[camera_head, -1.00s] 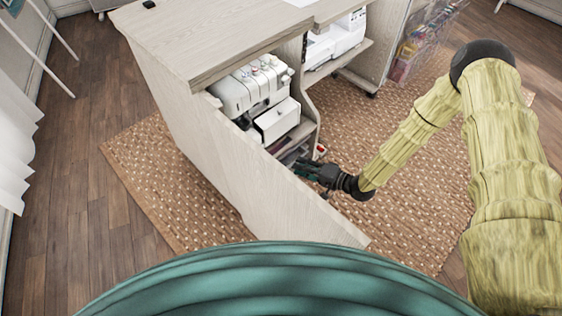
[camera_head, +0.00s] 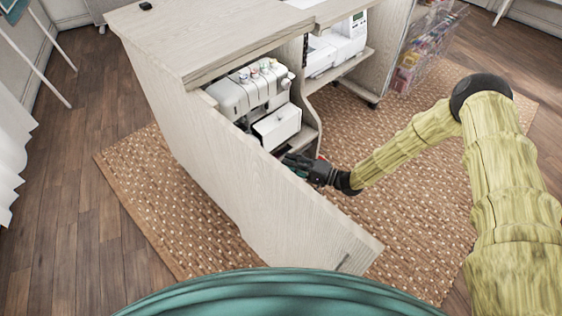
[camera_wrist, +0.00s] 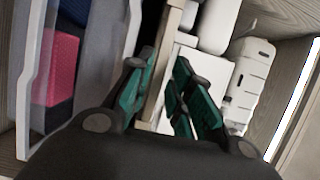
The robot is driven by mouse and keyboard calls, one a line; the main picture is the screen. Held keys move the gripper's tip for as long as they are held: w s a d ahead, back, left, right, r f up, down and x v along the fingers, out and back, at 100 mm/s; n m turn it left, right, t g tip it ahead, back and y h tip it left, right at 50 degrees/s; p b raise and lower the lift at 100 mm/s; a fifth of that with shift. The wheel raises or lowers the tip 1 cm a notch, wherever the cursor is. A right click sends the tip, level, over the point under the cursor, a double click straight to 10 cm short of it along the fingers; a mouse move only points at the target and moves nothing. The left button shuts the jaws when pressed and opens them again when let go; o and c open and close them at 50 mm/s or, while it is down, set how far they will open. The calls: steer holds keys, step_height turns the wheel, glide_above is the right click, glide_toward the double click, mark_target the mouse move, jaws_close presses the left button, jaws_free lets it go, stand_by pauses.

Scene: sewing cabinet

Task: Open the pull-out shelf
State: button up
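The pull-out shelf appears to be the low board inside the cabinet. Its pale wooden front edge (camera_wrist: 174,28) runs between my fingers in the wrist view. In the head view the side panel mostly hides it. In the wrist view, the green-padded fingers of my gripper (camera_wrist: 165,62) stand apart on either side of the edge. They look open around it, with small gaps; contact is hard to judge.
A serger (camera_head: 248,90) stands above the drawer. The cabinet's side panel (camera_head: 225,170) rises between my base and the opening. In the wrist view a clear bin with blue and red contents (camera_wrist: 62,75) is close on the left. Woven rug (camera_head: 420,175) is free on the right.

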mark_target(281, 159)
steer(key=shift+x, duration=1.95)
jaws_close()
